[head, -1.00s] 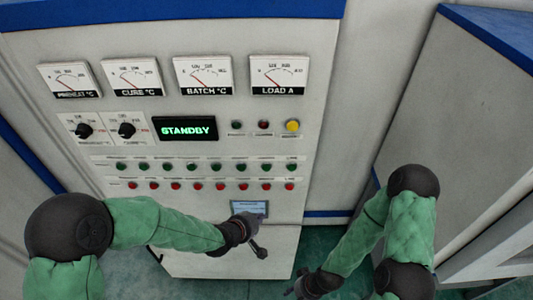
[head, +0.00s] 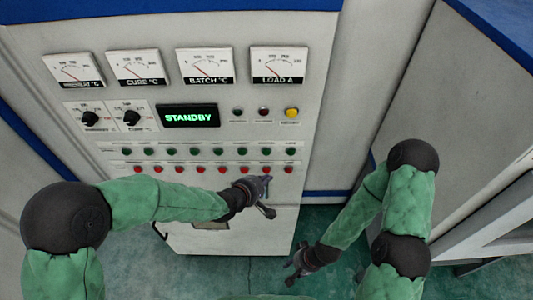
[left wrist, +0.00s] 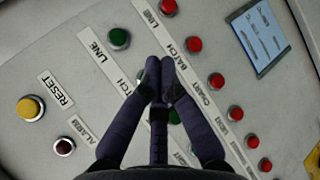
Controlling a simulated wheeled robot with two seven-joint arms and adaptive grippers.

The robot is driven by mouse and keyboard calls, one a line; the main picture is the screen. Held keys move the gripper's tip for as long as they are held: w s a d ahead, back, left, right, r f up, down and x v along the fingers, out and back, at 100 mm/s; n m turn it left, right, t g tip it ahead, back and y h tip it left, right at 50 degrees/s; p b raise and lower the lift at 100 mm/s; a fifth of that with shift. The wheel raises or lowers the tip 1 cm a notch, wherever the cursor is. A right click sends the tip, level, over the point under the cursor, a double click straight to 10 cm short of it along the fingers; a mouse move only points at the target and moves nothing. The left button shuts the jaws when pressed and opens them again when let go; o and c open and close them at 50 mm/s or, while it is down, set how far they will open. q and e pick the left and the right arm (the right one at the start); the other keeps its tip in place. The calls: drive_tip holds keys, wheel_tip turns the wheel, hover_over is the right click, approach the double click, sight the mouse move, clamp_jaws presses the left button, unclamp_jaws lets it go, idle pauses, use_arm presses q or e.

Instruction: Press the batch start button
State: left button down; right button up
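The control panel (head: 80,140) shows a row of green buttons above a row of red buttons. In the head view, the green button second from the right (head: 265,151) is clear. My left gripper (head: 267,183) is just below the red row there. In the left wrist view, my left gripper's fingertips (left wrist: 159,68) are together, with nothing seen between them. They cover the spot beside a partly hidden label ending in "TCH", between the green LINE button (left wrist: 119,38) and another partly hidden green button (left wrist: 174,115). Contact cannot be told. My right gripper (head: 294,274) is low, away from the panel.
The display (head: 188,116) reads STANDBY. A yellow RESET button (head: 292,113) and a dark red lamp (head: 264,112) are at the upper right. A red button labelled BATCH (left wrist: 194,44) is close to the left fingertips. A grey cabinet (head: 460,110) stands on the right.

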use_arm(q)
drive_tip(key=w, duration=0.7)
drive_tip(key=shift+w+b, duration=0.25)
drive_tip(key=shift+b, duration=0.05)
drive_tip(key=shift+w, duration=0.85)
idle(2.1)
drive_tip(key=shift+s, duration=0.9)
drive_tip(key=shift+s, duration=2.5)
drive_tip(key=shift+b, duration=0.3)
